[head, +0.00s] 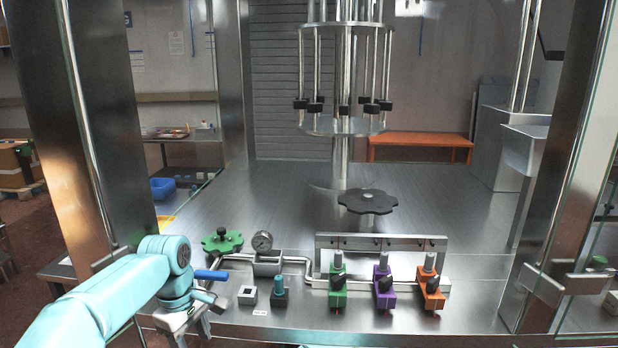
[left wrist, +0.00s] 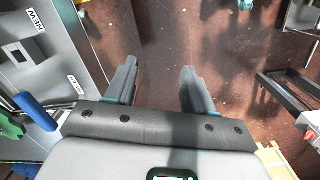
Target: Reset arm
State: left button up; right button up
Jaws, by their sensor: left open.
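My left arm (head: 110,300), pale teal, reaches in from the lower left of the head view to the front left corner of the steel bench. My left gripper (left wrist: 158,78) shows in the left wrist view with its two grey fingers apart and nothing between them. Beneath the fingers is the dark reddish floor, just off the bench edge. In the head view the fingers are hard to make out, low beside the bench front. My right arm and gripper are not in view.
A blue lever (head: 211,274) and green handwheel (head: 222,241) are close to my left wrist. Steel posts (head: 110,120) flank the bench.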

pick_arm(q)
jog(key=s+d+f+m+h, duration=0.1)
jog(key=s+d+f+m, duration=0.15)
jog(key=f, duration=0.55)
jog(key=s+d+f+m+b, duration=0.1)
jog(key=s+d+f+m, duration=0.15)
jog(key=f, duration=0.55)
jog(key=s+d+f+m+h, duration=0.1)
jog(key=s+d+f, duration=0.15)
jog(key=f, duration=0.55)
jog(key=s+d+f+m, duration=0.1)
jog(key=s+f, duration=0.2)
jog(key=s, duration=0.4)
jog(key=s+d+f+m+b, duration=0.1)
jog(key=s+f+m, duration=0.1)
jog(key=s+f, duration=0.2)
jog(key=s+d+f+m+h, duration=0.1)
jog(key=s+f+m, duration=0.1)
jog(key=s, duration=0.7)
jog(key=shift+s+d+f+b, duration=0.3)
jog(key=shift+s+f, duration=0.1)
jog(key=shift+f, duration=0.25)
